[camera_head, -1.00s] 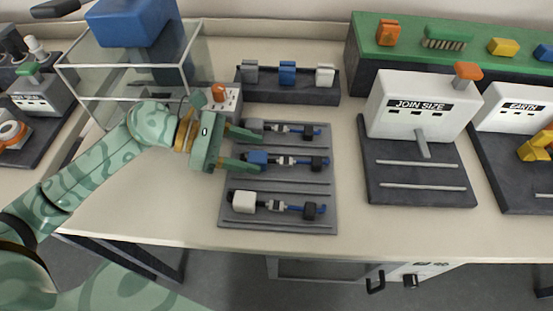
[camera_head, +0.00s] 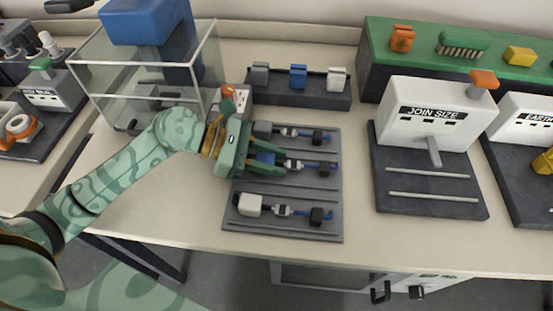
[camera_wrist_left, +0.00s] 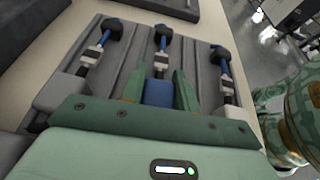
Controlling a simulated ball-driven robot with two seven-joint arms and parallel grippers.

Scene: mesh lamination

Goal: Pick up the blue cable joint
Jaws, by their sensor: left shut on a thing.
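The blue cable joint lies in the middle row of a grey tray (camera_head: 262,226), with its blue block (camera_head: 266,158) at the left end and a dark cap (camera_head: 324,169) at the right end. My left gripper (camera_head: 268,160) is shut on the blue block. In the left wrist view, the blue block (camera_wrist_left: 159,93) sits between the two green fingers of the left gripper (camera_wrist_left: 160,92). The cable runs away from it to a dark cap (camera_wrist_left: 163,32). The joint appears still in its tray row. My right gripper is not in view.
A grey-ended joint (camera_head: 263,129) lies behind and a white-ended joint (camera_head: 249,205) in front, both close to the gripper. A dark rack (camera_head: 312,99) stands behind the tray.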

